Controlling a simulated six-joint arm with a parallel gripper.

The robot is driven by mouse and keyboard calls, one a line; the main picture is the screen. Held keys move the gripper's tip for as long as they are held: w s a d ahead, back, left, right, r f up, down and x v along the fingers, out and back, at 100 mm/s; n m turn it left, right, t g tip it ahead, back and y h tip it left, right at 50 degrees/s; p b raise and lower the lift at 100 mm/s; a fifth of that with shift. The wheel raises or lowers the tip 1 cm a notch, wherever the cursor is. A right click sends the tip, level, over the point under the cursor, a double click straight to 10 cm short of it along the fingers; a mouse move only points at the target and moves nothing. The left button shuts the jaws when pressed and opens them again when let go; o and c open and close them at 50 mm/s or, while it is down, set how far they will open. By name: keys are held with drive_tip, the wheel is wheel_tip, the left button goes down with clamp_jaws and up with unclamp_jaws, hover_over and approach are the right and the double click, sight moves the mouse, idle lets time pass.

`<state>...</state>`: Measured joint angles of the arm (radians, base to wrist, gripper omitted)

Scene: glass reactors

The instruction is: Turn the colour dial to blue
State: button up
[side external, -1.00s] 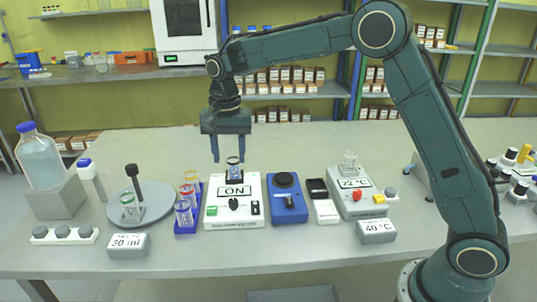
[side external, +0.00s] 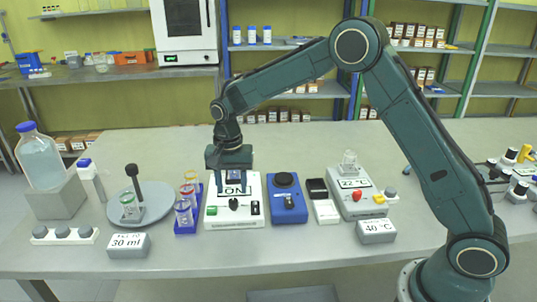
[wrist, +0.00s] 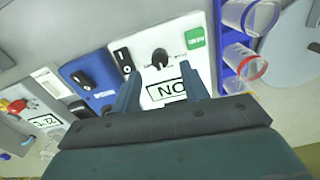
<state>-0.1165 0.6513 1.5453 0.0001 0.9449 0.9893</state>
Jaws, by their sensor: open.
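The white instrument (side external: 243,220) labelled ON stands mid-table. A small dark dial (wrist: 160,57) sits on its front panel, with a green square (wrist: 195,38) to one side and a black rocker switch (wrist: 123,60) to the other. The dial's markings are too small to read. My gripper (side external: 234,190) is open and points down over this instrument. In the wrist view its two fingers (wrist: 160,72) reach past the ON label, one on each side, with the dial just ahead of the tips. The cup seat behind the label is mostly hidden by my gripper.
A blue device (side external: 283,216) with a dark knob stands right beside the instrument. A blue rack (side external: 186,230) of glass beakers is close on the left. A hotplate (side external: 347,208) reading 22 °C is farther right. The table behind is clear.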

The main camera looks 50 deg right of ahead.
sight(233, 200)
drive_tip(key=shift+f, duration=2.25)
clamp_jaws()
